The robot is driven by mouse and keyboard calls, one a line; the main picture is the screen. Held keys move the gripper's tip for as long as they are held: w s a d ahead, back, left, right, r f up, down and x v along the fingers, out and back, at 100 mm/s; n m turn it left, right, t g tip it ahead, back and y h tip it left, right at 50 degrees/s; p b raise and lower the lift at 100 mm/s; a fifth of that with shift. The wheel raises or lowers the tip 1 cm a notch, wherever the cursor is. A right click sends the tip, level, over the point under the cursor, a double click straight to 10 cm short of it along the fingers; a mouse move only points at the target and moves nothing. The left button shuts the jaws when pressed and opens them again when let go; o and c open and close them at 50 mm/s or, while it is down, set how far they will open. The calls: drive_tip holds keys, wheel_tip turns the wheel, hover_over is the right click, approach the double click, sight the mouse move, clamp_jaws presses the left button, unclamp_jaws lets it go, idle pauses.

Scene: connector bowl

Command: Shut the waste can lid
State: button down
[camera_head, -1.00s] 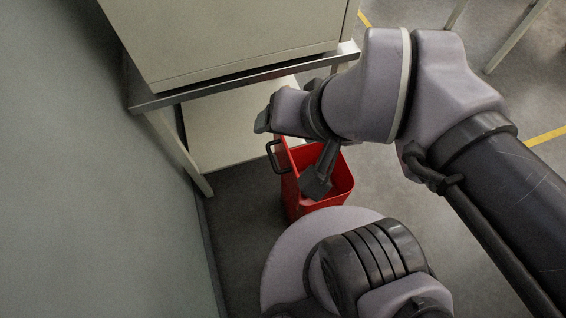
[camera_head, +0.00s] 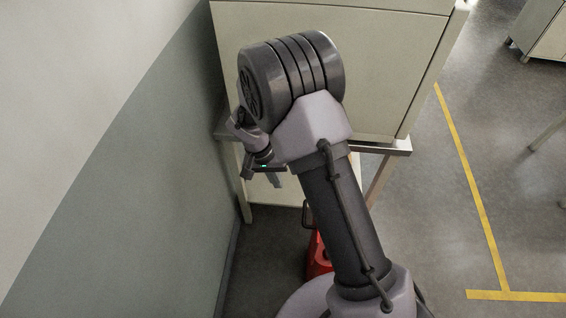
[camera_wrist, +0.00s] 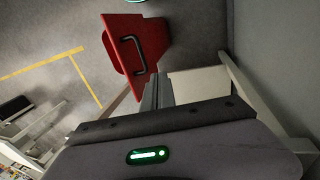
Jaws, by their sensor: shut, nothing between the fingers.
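The red waste can (camera_head: 318,258) stands on the floor in the head view, mostly hidden behind my arm. A dark handle (camera_head: 306,215) shows at its upper left. In the wrist view, a red panel (camera_wrist: 120,62) of the can carries a dark bar handle (camera_wrist: 132,55), near the top. How far the lid is open cannot be told from these views. My gripper (camera_head: 275,182) is up and to the left of the can, apart from it, close to the table's front. Its fingers (camera_wrist: 157,92) are shut and empty in the wrist view.
A pale cabinet (camera_head: 400,60) sits on a metal-edged table (camera_head: 397,147) behind my arm. A grey wall (camera_head: 165,170) is close on the left. Open floor with yellow lines (camera_head: 470,180) lies to the right.

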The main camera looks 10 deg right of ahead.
drive_tip(key=s+d+b+x, duration=0.1)
drive_tip(key=b+x, duration=0.3)
drive_tip(key=x, duration=1.1)
drive_tip(key=shift+s+d+r+b, duration=0.3)
drive_tip(key=shift+s+d+r, duration=0.1)
drive_tip(key=shift+d, duration=0.15)
